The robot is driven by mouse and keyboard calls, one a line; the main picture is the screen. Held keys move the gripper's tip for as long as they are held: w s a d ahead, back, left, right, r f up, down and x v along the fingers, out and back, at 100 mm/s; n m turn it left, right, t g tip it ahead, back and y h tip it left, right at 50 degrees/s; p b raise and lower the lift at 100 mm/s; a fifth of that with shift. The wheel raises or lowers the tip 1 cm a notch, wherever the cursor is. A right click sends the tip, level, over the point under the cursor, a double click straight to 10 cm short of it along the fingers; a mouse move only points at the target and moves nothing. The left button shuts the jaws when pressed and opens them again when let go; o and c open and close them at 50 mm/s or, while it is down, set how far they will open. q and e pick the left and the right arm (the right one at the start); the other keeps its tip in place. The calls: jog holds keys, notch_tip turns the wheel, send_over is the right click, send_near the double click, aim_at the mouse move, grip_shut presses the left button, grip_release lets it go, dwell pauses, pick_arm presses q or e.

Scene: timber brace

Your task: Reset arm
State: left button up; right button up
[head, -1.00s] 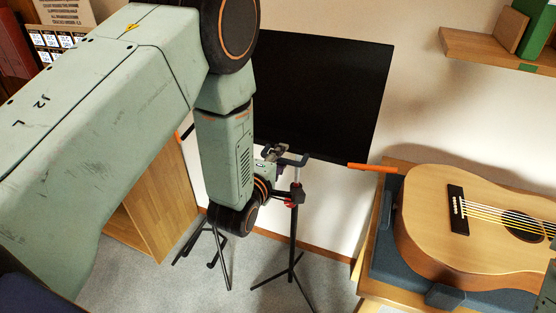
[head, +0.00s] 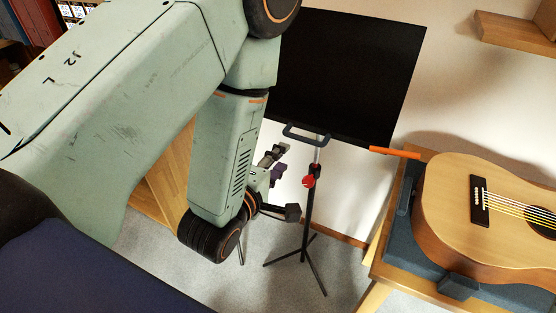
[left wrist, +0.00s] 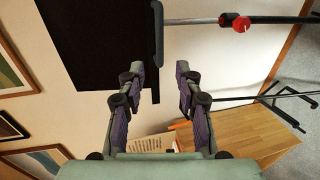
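My left gripper (head: 275,160) hangs below my green left arm in the head view, just left of the stand's top. In the left wrist view, its two purple-padded fingers (left wrist: 160,72) are spread apart with nothing held between them. A black stand with a red clamp (head: 309,182) stands upright on its tripod legs. Its dark U-shaped top bracket (head: 306,133) is empty and apart from the fingers in the head view. In the left wrist view the bracket (left wrist: 157,35) shows beyond the fingertips. My right gripper is not in view.
A black panel (head: 345,75) is behind the stand. A guitar (head: 490,215) lies on a dark padded rest on a wooden table at right, with an orange stick (head: 395,152) near the table's back corner.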

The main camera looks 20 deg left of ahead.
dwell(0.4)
pick_arm(q)
jog(key=s+a+f+m+g, duration=0.1)
jog(key=s+f+m+g, duration=0.65)
jog(key=f+m, duration=0.5)
jog(key=s+f+m+g+b, duration=0.1)
jog(key=s+f+g, duration=0.3)
jog(key=s, duration=0.6)
jog(key=s+a+f+m+g, duration=0.1)
jog(key=s+f+m+g, duration=0.2)
jog(key=s+f, duration=0.4)
jog(key=s+g, duration=0.1)
jog(key=s, duration=0.2)
jog(key=shift+s+a+f+m+y+b, duration=0.2)
jog(key=shift+s+m+y+b, duration=0.05)
jog(key=shift+m+y+b, duration=0.1)
